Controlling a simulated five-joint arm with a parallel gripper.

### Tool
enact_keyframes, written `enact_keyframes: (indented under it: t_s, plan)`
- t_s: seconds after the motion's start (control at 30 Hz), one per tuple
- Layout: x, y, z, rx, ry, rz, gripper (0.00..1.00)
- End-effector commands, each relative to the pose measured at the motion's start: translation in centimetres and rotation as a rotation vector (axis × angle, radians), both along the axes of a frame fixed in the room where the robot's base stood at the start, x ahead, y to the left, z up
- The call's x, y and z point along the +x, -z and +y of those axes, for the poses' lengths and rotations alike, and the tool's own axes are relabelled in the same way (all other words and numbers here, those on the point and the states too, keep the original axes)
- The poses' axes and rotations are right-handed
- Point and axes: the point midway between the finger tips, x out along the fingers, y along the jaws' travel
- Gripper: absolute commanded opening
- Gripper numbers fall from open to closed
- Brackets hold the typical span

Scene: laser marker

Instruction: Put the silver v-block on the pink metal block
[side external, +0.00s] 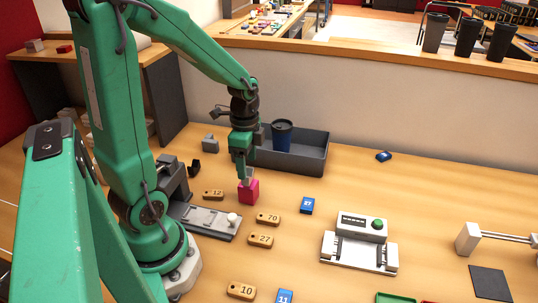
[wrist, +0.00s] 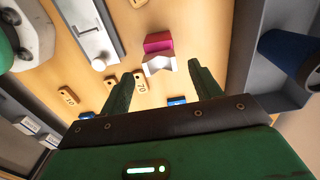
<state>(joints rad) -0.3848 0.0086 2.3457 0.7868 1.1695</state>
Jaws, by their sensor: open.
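The pink metal block (side external: 248,191) stands on the wooden table near the middle of the side external view. The silver v-block (side external: 246,176) appears to rest on top of it, partly hidden by my gripper (side external: 242,170). In the wrist view, the silver v-block (wrist: 160,63) shows its notch against the pink block (wrist: 158,42). My gripper (wrist: 162,70) is open, with its two green fingers spread on either side of the v-block and a visible gap to each. I cannot tell whether the fingertips are still level with it.
A dark grey bin (side external: 300,160) with a dark cup (side external: 282,136) stands behind. A grey notched piece (side external: 210,142) and a black piece (side external: 194,167) lie behind left. Numbered tags, including 70 (side external: 268,219), and a grey fixture (side external: 205,220) lie close by. A white device (side external: 360,250) stands right.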

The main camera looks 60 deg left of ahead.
Motion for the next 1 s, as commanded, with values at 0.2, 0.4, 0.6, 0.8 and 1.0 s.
enact_keyframes:
  t_s: [0.2,0.4,0.6,0.8,1.0]
  plan:
    - [0.1,-3.6,0.0,0.002,0.0,-0.005,0.63]
    - [0.0,-6.4,0.0,0.001,0.0,-0.003,0.63]
    - [0.0,-7.9,0.0,0.001,0.0,-0.001,0.63]
    - [0.0,-8.3,0.0,0.0,0.0,0.0,0.63]
    - [0.0,-8.3,0.0,0.0,0.0,0.0,0.63]
